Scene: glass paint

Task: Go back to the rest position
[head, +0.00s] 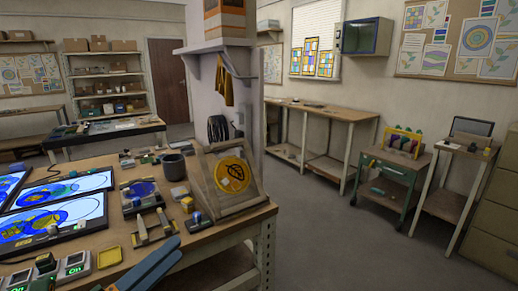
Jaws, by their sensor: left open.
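My left gripper (176,248) shows at the bottom of the head view, with two blue fingers slanting up to the right. Its fingers are apart, with nothing seen between them. It is over the front edge of the wooden workbench (108,255), close to a small wooden holder with metal bars (152,228). The rest of this arm is mostly out of the picture. My right gripper is not in view.
On the bench stand a wooden easel with a yellow round panel (232,174), a dark mug (174,167), lit panels (60,190), a yellow tray (109,257) and switch boxes (75,264). Open floor (335,240) lies right of the bench, before a green cart (391,183).

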